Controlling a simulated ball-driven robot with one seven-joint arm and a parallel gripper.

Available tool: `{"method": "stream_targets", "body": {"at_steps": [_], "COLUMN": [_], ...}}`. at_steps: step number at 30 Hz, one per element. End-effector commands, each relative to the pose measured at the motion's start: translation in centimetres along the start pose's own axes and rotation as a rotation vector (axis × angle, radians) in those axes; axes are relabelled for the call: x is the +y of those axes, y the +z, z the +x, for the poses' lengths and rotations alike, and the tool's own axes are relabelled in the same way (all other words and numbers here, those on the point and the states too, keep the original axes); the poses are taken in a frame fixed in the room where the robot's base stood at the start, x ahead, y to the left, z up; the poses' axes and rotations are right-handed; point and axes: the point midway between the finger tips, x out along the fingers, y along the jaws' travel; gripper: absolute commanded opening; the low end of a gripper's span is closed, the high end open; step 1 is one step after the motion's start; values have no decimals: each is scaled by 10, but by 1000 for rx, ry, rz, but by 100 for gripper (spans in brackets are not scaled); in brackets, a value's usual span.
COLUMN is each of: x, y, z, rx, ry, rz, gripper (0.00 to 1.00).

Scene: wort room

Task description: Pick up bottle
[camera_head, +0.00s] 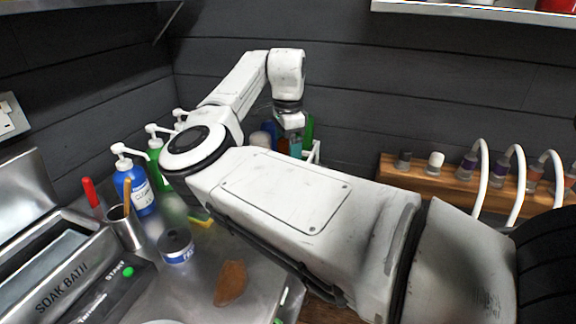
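Several bottles stand along the back of the steel counter, and which one the task means I cannot tell. A blue pump bottle (141,194) with a white pump head is at the left. A green pump bottle (154,144) stands behind it, and another white pump head (180,114) shows further back. Near the back corner, a green item (309,130), a teal item (295,147) and a blue item (269,128) are partly hidden by my arm. My gripper (297,138) points down at these items; its fingers are too small and overlapped to read, and contact is unclear.
A metal cup (125,233) with red and wooden handles, a labelled roll or tin (176,247) and a brown item (231,283) are on the counter. The soak bath (45,270) is at left. A wooden rack (438,186) with hoses lines the right wall. My arm hides much of the counter.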

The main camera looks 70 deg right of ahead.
Motion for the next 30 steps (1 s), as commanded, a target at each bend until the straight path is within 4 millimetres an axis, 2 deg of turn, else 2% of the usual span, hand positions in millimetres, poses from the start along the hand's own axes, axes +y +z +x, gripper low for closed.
{"method": "stream_targets", "body": {"at_steps": [4,11,30], "x": [0,0,0], "y": [0,0,0], "z": [12,14,14], "rx": [0,0,1], "ry": [1,1,0], "rz": [0,0,0], "gripper": [92,92,32]}}
